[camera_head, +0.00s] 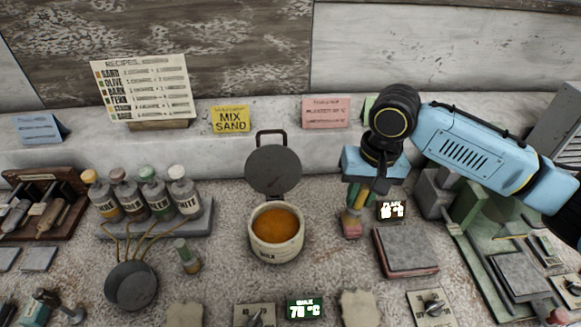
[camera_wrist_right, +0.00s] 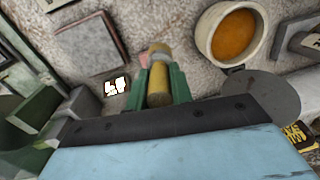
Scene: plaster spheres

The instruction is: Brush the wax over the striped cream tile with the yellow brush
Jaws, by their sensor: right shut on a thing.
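The yellow brush (camera_head: 351,223) hangs upright in my right gripper (camera_head: 359,198), its pink lower end near the counter. In the right wrist view, the brush's yellow handle (camera_wrist_right: 159,62) sits between the green fingers of my right gripper (camera_wrist_right: 161,82), shut on it. The wax pot (camera_head: 262,252) is cream, holds orange wax (camera_head: 278,226), and stands left of the brush. It also shows in the wrist view (camera_wrist_right: 203,40). Two cream slabs, one at bottom left (camera_head: 185,314) and one at bottom centre (camera_head: 360,309), are cut off; I cannot make out stripes. My left gripper is not in view.
The pot's round lid (camera_head: 273,170) stands open behind it. A grey slab (camera_head: 405,245) lies right of the brush, near a lit plate display (camera_head: 392,210). Bottles (camera_head: 145,197) and a grey pan (camera_head: 131,288) are left. The wax display (camera_head: 305,309) is in front.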

